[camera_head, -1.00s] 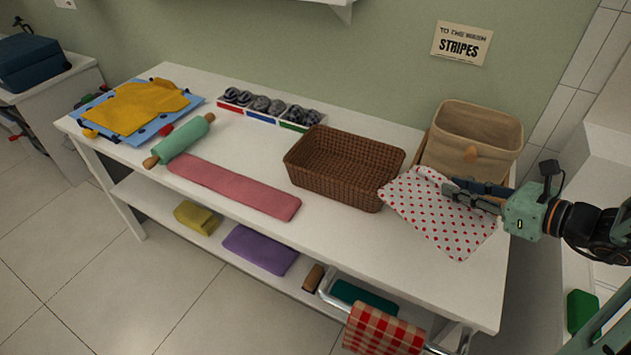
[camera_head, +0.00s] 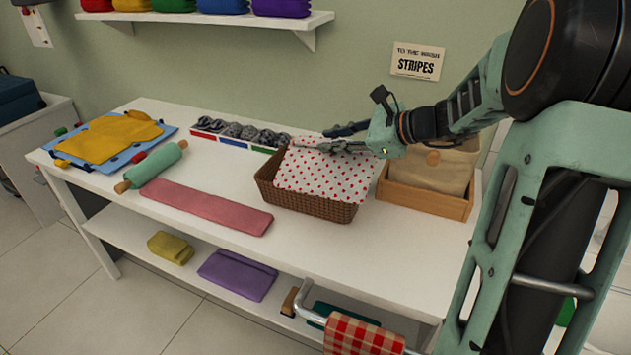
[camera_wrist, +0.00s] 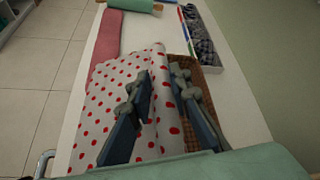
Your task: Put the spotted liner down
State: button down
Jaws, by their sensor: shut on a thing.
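The spotted liner (camera_head: 318,177), white cloth with red dots, hangs from my gripper (camera_head: 333,139). My gripper is shut on its upper edge. In the wrist view the liner (camera_wrist: 108,108) spreads around and left of my gripper (camera_wrist: 162,86). The liner lies across the brown wicker basket (camera_head: 310,204) in the head view and hides most of its opening. Part of the basket also shows to the right in the wrist view (camera_wrist: 210,85). I cannot tell whether the cloth touches the basket floor.
A wooden box with a beige liner (camera_head: 425,199) stands right of the basket. A divided tray of grey rolls (camera_head: 235,143) is behind left. A pink folded cloth (camera_head: 205,206), a green rolling pin (camera_head: 155,165) and a yellow cloth (camera_head: 105,138) lie left. The front table strip is bare.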

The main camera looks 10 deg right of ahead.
jog(key=w+f, duration=1.2)
jog(key=shift+w+d+f+b, duration=0.2)
jog(key=shift+w+f+b, duration=0.05)
jog(key=shift+w+b, duration=0.05)
jog(key=shift+f, duration=0.15)
jog(key=c, duration=1.8)
grip_release()
jog(key=shift+o, duration=0.2)
